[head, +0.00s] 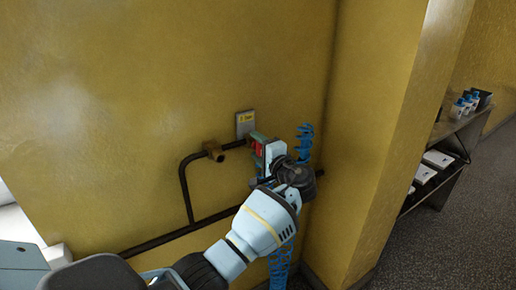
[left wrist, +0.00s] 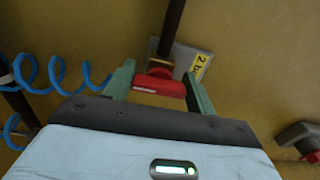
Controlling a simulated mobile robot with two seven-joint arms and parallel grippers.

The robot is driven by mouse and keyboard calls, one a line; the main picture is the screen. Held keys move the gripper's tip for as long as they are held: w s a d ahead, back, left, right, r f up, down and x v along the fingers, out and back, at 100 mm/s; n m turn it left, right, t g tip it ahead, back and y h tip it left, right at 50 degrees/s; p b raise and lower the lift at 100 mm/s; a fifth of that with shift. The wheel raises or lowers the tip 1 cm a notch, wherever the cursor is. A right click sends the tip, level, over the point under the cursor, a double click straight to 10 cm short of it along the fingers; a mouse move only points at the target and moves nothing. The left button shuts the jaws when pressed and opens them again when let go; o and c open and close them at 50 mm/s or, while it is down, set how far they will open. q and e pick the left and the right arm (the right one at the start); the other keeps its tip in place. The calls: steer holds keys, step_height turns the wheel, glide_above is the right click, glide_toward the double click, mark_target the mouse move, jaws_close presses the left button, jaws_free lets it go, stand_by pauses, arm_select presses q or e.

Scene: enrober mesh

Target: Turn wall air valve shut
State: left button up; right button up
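The wall air valve has a red handle (head: 256,148) at the end of a dark pipe on the yellow wall. In the left wrist view the red handle (left wrist: 160,87) lies crosswise to the pipe, in front of a brass fitting (left wrist: 160,67). My left gripper (head: 260,150) is at the valve, with its arm reaching up from below. In the left wrist view its two green fingers (left wrist: 160,84) stand apart, one at each end of the handle. I cannot tell whether they press on it. My right gripper is not in view.
A grey plate with a yellow label (head: 245,123) is on the wall above the valve. A blue coiled hose (head: 304,140) hangs to the right, close to my gripper. Dark pipes (head: 185,185) run along the wall. A shelf (head: 437,160) stands beyond the wall corner at right.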

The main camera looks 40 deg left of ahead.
arm_select(q)
steer(key=o, duration=0.4)
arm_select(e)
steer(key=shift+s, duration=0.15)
arm_select(q)
steer(key=v, duration=0.8)
steer(key=shift+b, duration=0.3)
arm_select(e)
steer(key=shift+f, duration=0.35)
arm_select(q)
steer(key=shift+f, duration=0.1)
